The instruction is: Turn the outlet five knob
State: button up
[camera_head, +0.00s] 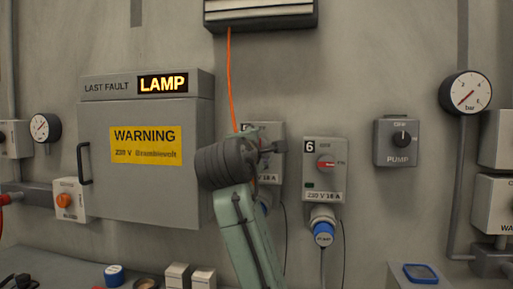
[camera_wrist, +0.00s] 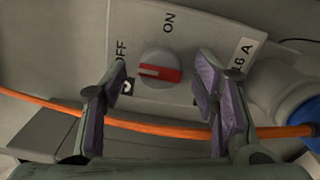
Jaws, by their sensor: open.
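The outlet five box (camera_head: 270,172) is on the wall just left of the box marked 6, partly hidden by my arm. Its number is not readable. In the wrist view its grey box (camera_wrist: 205,35) shows a round knob (camera_wrist: 158,70) with a red bar, and ON and OFF labels. The bar lies roughly across the picture, its pale end to the left, nearer the OFF side. My gripper (camera_wrist: 160,88) is open, one finger on each side of the knob, with no clear contact. In the head view my gripper (camera_head: 272,147) is in front of the box.
An orange cable (camera_wrist: 60,105) crosses the wrist view below the knob, by the fingers. Outlet 6 (camera_head: 325,185) with a blue plug (camera_head: 323,233) stands close to the right. A warning cabinet (camera_head: 150,185) is left, a pump switch (camera_head: 397,155) farther right.

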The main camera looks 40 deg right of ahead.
jog(key=v, duration=1.2)
